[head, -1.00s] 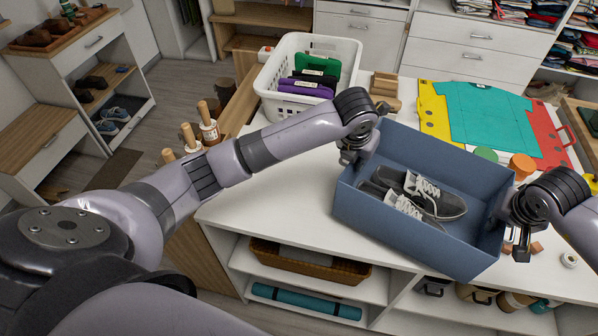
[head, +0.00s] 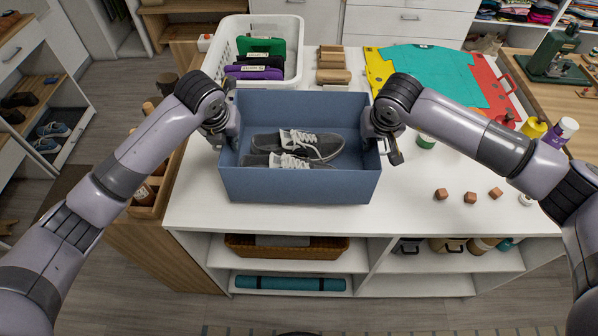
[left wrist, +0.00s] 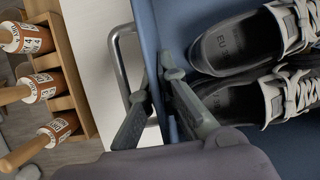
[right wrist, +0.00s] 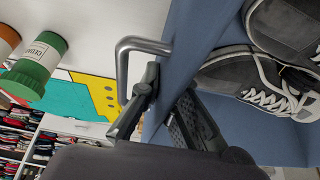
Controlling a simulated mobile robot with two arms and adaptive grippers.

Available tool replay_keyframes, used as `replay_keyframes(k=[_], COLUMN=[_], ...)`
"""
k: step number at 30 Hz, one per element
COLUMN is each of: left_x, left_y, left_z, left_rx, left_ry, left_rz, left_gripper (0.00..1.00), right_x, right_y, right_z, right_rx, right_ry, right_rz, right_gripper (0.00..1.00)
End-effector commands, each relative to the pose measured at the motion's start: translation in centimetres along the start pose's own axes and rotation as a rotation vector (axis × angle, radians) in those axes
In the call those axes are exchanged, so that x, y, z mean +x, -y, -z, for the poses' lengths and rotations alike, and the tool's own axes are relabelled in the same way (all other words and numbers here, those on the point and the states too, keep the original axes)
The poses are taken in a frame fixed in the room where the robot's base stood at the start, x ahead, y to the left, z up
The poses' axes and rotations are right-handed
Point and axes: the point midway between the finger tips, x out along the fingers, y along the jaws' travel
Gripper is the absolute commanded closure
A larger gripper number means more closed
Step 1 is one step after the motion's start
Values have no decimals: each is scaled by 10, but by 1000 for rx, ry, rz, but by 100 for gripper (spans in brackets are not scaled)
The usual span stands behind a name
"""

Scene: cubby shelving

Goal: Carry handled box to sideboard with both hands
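The handled box (head: 300,187) is blue and open-topped, with grey shoes (head: 310,143) inside; it is upright over the white worktop. I cannot tell whether it touches the top. In the left wrist view, my left gripper (left wrist: 158,88) is shut on the box's left wall (left wrist: 150,40), one finger inside and one outside, by a metal handle (left wrist: 122,65). In the right wrist view, my right gripper (right wrist: 168,85) straddles the opposite wall (right wrist: 190,35) the same way, by its handle (right wrist: 122,65). The sideboard cannot be made out for certain.
A white basket (head: 292,60) stands behind the box. A teal folding board (head: 440,75) lies behind right. Small wooden blocks (head: 470,197) and a green-capped bottle (head: 425,141) are to the right. Bottles in a wooden rack (head: 150,195) stand left.

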Motion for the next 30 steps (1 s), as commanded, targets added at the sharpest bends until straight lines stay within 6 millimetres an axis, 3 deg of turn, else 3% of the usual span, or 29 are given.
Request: replay_keyframes(k=[14,30], left_x=[3,27], left_y=[-1,-1], left_z=[0,10], left_rx=[-1,-1], left_ry=[4,4], left_rz=[-1,-1], left_gripper=[100,100], right_x=[3,27], right_y=[-1,0], right_z=[0,-10], right_rx=[1,1], right_ry=[-3,-3], right_rz=[-1,-1], right_gripper=[100,100])
